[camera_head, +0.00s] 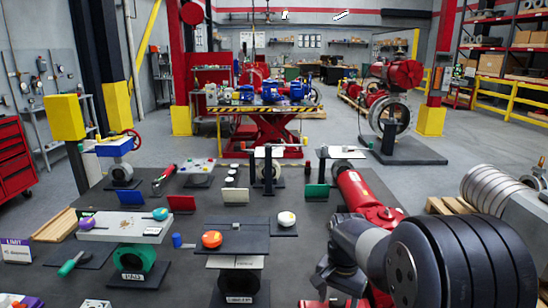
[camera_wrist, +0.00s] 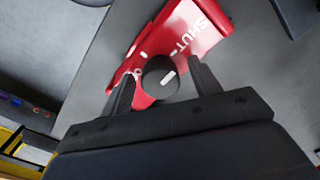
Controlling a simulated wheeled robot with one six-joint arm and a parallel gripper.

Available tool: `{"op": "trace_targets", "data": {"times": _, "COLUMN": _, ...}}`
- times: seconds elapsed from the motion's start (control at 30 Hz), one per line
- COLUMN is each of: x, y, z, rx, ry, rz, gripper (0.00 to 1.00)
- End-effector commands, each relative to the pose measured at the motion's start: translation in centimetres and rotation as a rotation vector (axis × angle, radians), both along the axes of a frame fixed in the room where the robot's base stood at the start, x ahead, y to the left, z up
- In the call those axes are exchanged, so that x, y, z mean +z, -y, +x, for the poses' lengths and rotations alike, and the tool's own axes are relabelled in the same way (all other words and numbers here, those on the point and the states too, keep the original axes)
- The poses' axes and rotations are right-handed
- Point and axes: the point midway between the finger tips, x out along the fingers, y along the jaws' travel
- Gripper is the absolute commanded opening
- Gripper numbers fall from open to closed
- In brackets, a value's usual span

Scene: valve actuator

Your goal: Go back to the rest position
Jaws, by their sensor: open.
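In the wrist view my gripper (camera_wrist: 160,68) is open. Its two dark fingers stand on either side of a round black knob (camera_wrist: 157,88) with a white mark. A gap shows between the knob and the fingers; the depth between them is hard to tell. The knob is in front of a red plate (camera_wrist: 190,30) with the word "SHUT" in white, partly hidden by the knob and the left finger. In the head view my arm fills the lower right, and I cannot clearly make out the fingers there.
Dark tables in the head view carry an orange knob (camera_head: 212,239), a green cylinder (camera_head: 133,261), a white-topped knob (camera_head: 286,218) and several small stands. A yellow-topped post (camera_head: 65,118) stands left. A ribbed metal cylinder (camera_head: 492,188) is close on the right.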

Motion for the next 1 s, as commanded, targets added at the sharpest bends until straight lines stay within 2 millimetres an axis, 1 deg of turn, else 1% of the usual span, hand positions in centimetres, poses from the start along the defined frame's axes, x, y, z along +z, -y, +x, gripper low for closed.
{"op": "trace_targets", "data": {"times": 0.17, "x": 3.0, "y": 0.0, "z": 0.1, "rx": -0.006, "ry": 0.006, "rz": 0.000, "gripper": 0.59}}
{"op": "trace_targets", "data": {"times": 0.57, "x": 11.0, "y": 0.0, "z": 0.1, "rx": -0.006, "ry": 0.006, "rz": 0.000, "gripper": 0.59}}
{"op": "trace_targets", "data": {"times": 0.6, "x": 9.8, "y": 0.0, "z": -0.1, "rx": -0.006, "ry": -0.005, "rz": 0.000, "gripper": 0.59}}
{"op": "trace_targets", "data": {"times": 1.0, "x": 1.6, "y": 0.0, "z": -0.1, "rx": -0.006, "ry": -0.006, "rz": 0.000, "gripper": 0.59}}
